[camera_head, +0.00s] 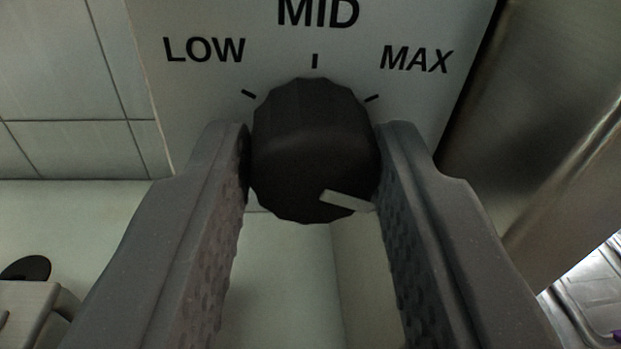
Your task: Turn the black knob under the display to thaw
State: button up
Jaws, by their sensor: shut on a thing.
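The black knob (307,140) is in the middle of the head camera view, on a pale panel (190,105). The panel is marked LOW, MID and MAX, with a tick by each word. No "thaw" label and no display show in this view. The knob's white pointer (347,201) lies at its lower right, away from the three ticks. My gripper (313,150) is shut on the knob, with one finger against its left side and the other against its right side.
A tiled wall (60,80) stands at the left. A brushed metal surface (530,110) rises close to the right of the panel. A grey object with a black round part (27,269) shows at the lower left. A metal tray-like surface (590,300) is at the lower right.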

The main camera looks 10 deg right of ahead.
jog(key=shift+m, duration=0.6)
jog(key=o, duration=1)
jog(key=shift+s+a+r+p, duration=0.15)
jog(key=shift+s+p, duration=0.05)
jog(key=shift+s, duration=2.1)
jog(key=shift+s+a+r+p, duration=0.15)
jog(key=shift+s, duration=2.1)
jog(key=shift+s+a+r+p, duration=0.15)
jog(key=shift+s+p, duration=0.05)
jog(key=shift+s, duration=2.1)
